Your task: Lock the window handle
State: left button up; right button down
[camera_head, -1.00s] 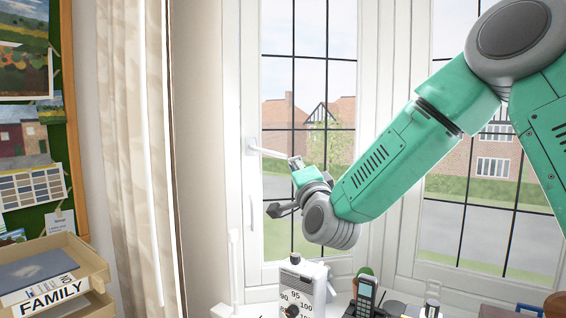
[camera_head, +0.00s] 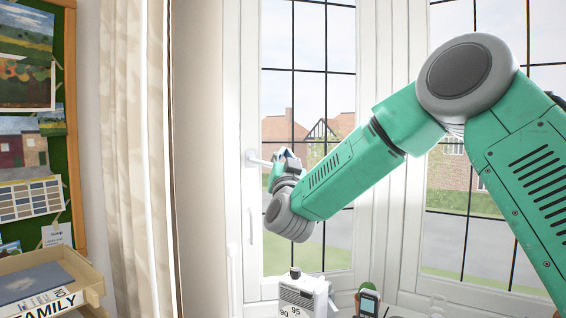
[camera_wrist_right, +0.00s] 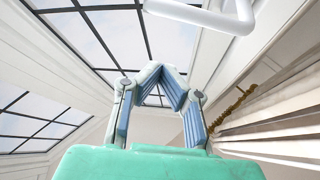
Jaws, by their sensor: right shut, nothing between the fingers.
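The white window handle (camera_head: 257,160) is on the left upright of the window frame. Its lever points to the right, roughly level, and its far end is hidden behind my right gripper (camera_head: 284,157). In the right wrist view, the handle (camera_wrist_right: 205,15) is a white bent bar at the top, beyond the fingertips. My right gripper (camera_wrist_right: 166,73) is shut with nothing between its fingers there. In the head view it is at the handle's far end; I cannot tell whether they touch. My left gripper is not in view.
A white device with a dial (camera_head: 303,294) and a phone (camera_head: 368,303) stand below the window. A beige curtain (camera_head: 135,150) hangs at the left, beside a pinboard and a tray marked FAMILY (camera_head: 45,285). A white upright bar (camera_head: 232,265) is low on the frame.

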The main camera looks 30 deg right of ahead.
jog(key=w+f, duration=0.1)
jog(key=w+f+p, duration=0.1)
jog(key=w, duration=0.1)
jog(key=shift+w, duration=0.2)
jog(key=shift+d+f, duration=0.15)
jog(key=shift+d, duration=0.1)
jog(key=w+a+f+m+g+h+b, duration=0.2)
jog(key=a+f+m+g+b, duration=0.3)
jog(key=m, duration=1.4)
jog(key=shift+f+g+b, duration=0.6)
jog(key=shift+g+b, duration=1.7)
jog(key=shift+b, duration=0.45)
jog(key=shift+w+a, duration=0.1)
jog(key=shift+a, duration=0.05)
